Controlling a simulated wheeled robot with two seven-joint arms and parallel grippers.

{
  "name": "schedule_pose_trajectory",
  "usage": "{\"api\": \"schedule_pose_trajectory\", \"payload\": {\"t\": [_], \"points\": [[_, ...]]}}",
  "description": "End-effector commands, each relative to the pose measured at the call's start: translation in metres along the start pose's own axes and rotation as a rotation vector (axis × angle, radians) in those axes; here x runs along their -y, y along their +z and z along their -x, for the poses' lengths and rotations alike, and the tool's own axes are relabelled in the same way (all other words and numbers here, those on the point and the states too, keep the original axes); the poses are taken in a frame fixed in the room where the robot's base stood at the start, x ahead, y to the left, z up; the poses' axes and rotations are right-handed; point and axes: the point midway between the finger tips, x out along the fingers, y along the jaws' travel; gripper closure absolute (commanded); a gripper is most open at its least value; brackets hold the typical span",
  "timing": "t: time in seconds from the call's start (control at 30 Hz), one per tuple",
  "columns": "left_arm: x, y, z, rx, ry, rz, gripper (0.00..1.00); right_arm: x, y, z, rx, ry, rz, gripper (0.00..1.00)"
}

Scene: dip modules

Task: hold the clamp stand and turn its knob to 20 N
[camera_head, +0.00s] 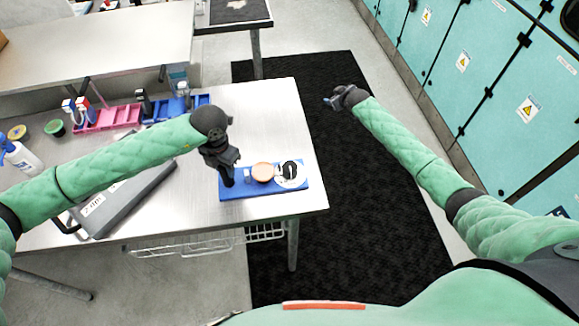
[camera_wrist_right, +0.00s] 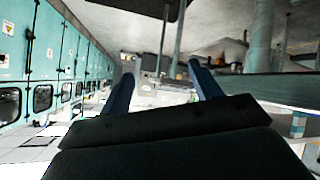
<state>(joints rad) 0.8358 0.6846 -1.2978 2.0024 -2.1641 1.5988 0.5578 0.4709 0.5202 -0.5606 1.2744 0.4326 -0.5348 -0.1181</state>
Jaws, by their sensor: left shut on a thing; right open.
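The clamp stand has a blue base (camera_head: 240,190) lying near the right front corner of the table. A tan round disc (camera_head: 262,172) sits at its middle. A black knob (camera_head: 290,168) stands on a white dial at its right end; the dial's markings are too small to read. My left gripper (camera_head: 228,176) is shut on the dark upright part at the stand's left end, and its fingers partly hide that part. My right gripper (camera_head: 332,101) is open and empty, out past the table's right edge above the black mat. Its two blue fingers show apart in the right wrist view (camera_wrist_right: 158,80).
A grey case (camera_head: 125,195) lies on the table under my left arm. A pink rack (camera_head: 108,118) and a blue rack (camera_head: 172,108) stand at the back. Teal cabinets (camera_head: 480,60) line the right side. The table in front of the racks is partly clear.

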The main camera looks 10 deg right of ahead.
Motion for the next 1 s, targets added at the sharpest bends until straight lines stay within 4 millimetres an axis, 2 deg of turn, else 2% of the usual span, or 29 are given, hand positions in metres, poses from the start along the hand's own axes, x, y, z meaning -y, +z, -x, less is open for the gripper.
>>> {"api": "schedule_pose_trajectory", "payload": {"t": [0.03, 0.1, 0.2, 0.27, 0.33, 0.5, 0.6, 0.7, 0.83, 1.0], "points": [[0.000, 0.000, 0.000, 0.000, 0.000, 0.000, 1.00, 0.002, -0.034, 0.014, -0.011, -0.030, 0.030, 0.37], [0.000, 0.000, 0.000, 0.000, 0.000, 0.000, 1.00, 0.014, -0.068, 0.034, -0.010, -0.085, 0.074, 0.37], [0.000, 0.000, 0.000, 0.000, 0.000, 0.000, 1.00, 0.042, -0.105, 0.065, 0.004, -0.180, 0.152, 0.37], [0.000, 0.000, 0.000, 0.000, 0.000, 0.000, 1.00, 0.064, -0.119, 0.086, 0.020, -0.248, 0.207, 0.37], [0.000, 0.000, 0.000, 0.000, 0.000, 0.000, 1.00, 0.094, -0.129, 0.113, 0.042, -0.338, 0.281, 0.37], [0.000, 0.000, 0.000, 0.000, 0.000, 0.000, 1.00, 0.174, -0.129, 0.183, 0.096, -0.590, 0.483, 0.37], [0.000, 0.000, 0.000, 0.000, 0.000, 0.000, 1.00, 0.214, -0.127, 0.227, 0.110, -0.744, 0.615, 0.37], [0.000, 0.000, 0.000, 0.000, 0.000, 0.000, 1.00, 0.242, -0.121, 0.269, 0.117, -0.890, 0.753, 0.37], [0.000, 0.000, 0.000, 0.000, 0.000, 0.000, 1.00, 0.256, -0.109, 0.309, 0.125, -1.062, 0.926, 0.37], [0.000, 0.000, 0.000, 0.000, 0.000, 0.000, 1.00, 0.252, -0.086, 0.330, 0.140, -1.217, 1.109, 0.37]]}}
